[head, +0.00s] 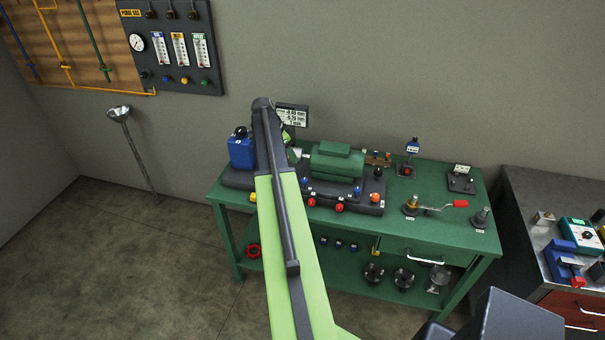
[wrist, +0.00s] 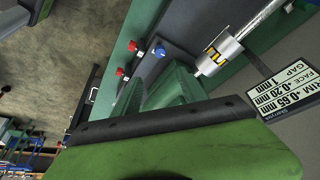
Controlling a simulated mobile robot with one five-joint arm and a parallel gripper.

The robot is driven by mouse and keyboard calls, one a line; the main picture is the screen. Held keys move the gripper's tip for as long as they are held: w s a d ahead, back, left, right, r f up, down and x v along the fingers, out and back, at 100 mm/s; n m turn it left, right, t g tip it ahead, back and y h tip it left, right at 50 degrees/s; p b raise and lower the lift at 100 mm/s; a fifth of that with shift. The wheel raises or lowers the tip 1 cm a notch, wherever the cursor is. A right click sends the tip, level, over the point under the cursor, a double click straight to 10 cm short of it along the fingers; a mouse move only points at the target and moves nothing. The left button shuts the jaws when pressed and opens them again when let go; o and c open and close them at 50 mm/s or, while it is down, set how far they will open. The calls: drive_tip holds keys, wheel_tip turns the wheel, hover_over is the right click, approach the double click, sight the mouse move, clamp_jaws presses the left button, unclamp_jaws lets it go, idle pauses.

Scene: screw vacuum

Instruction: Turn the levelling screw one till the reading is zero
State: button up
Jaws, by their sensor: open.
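Red knobs (head: 339,207) and blue knobs (head: 357,190) with small white tags stand along the front of the dark base under the green motor (head: 338,162); I cannot read which is screw one. The wrist view shows two red knobs (wrist: 119,71) and a blue knob (wrist: 159,51). The readout in the wrist view (wrist: 290,88) shows RIM -0.65 mm, FACE -0.20 mm, GAP 1 mm; it stands behind my arm in the head view (head: 292,115). My gripper (wrist: 175,140) is open, its green and black part filling the lower wrist view, apart from the knobs.
A blue box (head: 241,152) stands left of my arm on the green bench (head: 420,228). A grey bench (head: 530,200) with tools is farther right. A gas panel (head: 172,45) hangs on the wall.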

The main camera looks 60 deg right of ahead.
sight(305, 180)
drive_tip(key=b+x, duration=1.6)
drive_tip(key=x, duration=0.1)
drive_tip(key=shift+a+f, duration=0.1)
drive_tip(key=shift+f, duration=0.3)
drive_tip(key=shift+r, duration=0.15)
